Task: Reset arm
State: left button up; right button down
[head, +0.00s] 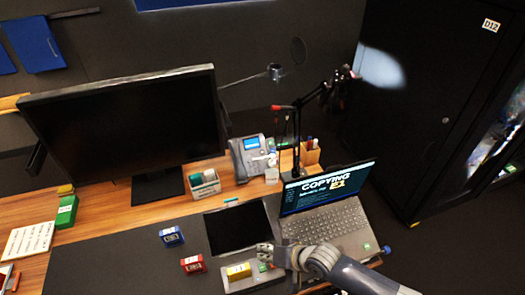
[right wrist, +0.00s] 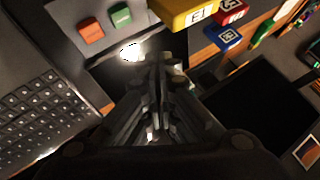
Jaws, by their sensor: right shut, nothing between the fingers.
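My right gripper (head: 266,256) is over the front edge of the desk, beside the laptop's left front corner. In the right wrist view its fingers (right wrist: 165,65) are together with nothing between them. Below it is a grey panel (right wrist: 58,12) with an orange-red button (right wrist: 90,30) and a green button (right wrist: 121,16). A bright glossy spot (right wrist: 132,51) shows by the fingertips; I cannot tell if it is a trackball. A yellow block marked E1 (right wrist: 190,14) sits at the panel's end. My left gripper is not in view.
The open laptop (head: 330,225) reads "COPYING E1". A red block (head: 193,264) and a blue block (head: 171,236) stand left of the panel, near a black tablet-like slab (head: 237,228). A monitor (head: 125,120), phone (head: 250,155) and lamp (head: 298,130) stand behind. The dark mat (head: 110,262) is clear at left.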

jog(key=s+r+n, duration=0.2)
jog(key=s+r, duration=0.4)
jog(key=s, duration=0.2)
jog(key=s+d+r+m+g+h, duration=0.15)
jog(key=s+d+h, duration=0.25)
jog(key=s+d, duration=0.45)
jog(key=s+d+r+g+h, duration=0.1)
jog(key=s+d+r+h, duration=0.3)
jog(key=d, duration=0.8)
notch_tip(320, 180, down, 37)
jog(key=s+b, duration=0.3)
jog(key=b, duration=0.5)
jog(key=s+d+f+g+b, duration=0.1)
jog(key=s+f+b, duration=0.2)
jog(key=s+f, duration=0.5)
jog(key=s+d+f+g+b, duration=0.1)
jog(key=s+f+b, duration=0.2)
jog(key=s+f, duration=0.5)
notch_tip(320, 180, down, 5)
jog(key=shift+s+d+f+y, duration=0.1)
jog(key=shift+s+d+y, duration=0.05)
jog(key=shift+y, duration=0.15)
